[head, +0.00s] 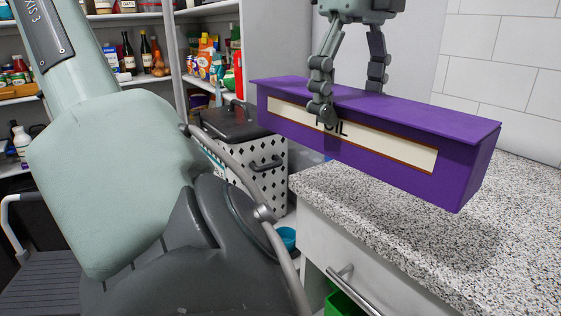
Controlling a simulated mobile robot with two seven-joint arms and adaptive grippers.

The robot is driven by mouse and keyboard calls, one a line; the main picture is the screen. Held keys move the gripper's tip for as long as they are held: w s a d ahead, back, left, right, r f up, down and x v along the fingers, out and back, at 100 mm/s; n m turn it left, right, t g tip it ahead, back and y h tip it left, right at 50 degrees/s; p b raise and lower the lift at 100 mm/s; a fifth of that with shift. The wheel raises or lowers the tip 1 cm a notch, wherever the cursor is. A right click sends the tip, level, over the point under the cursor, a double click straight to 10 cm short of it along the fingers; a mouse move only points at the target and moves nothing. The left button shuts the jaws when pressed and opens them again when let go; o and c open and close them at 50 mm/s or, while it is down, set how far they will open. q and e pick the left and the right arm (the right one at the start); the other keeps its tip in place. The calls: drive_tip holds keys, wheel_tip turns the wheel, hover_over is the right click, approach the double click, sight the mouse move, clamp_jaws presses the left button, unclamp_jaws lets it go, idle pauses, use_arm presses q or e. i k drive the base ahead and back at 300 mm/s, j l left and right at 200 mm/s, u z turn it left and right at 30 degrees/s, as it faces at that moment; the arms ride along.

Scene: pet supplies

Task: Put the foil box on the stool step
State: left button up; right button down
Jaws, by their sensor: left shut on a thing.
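The foil box (462,150) is a long purple box with a cream label reading "FOIL". My left gripper (350,98) comes down from above and is shut across the box, with one finger over the label side and the other behind. The box appears to be held above the speckled counter, with a shadow below it. The stool step (42,285) seems to be the dark grey ribbed surface at the lower left, partly cut by the frame edge and partly hidden by my arm. My right gripper is not in view.
The speckled counter (400,232) is bare where it shows. A drawer handle (350,285) juts out below it. A black-lidded white bin (268,180) stands beyond. Stocked shelves (125,20) line the back left. A silver rail (12,205) rises by the stool.

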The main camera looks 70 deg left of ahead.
sight(56, 283)
drive_tip(key=k, duration=0.95)
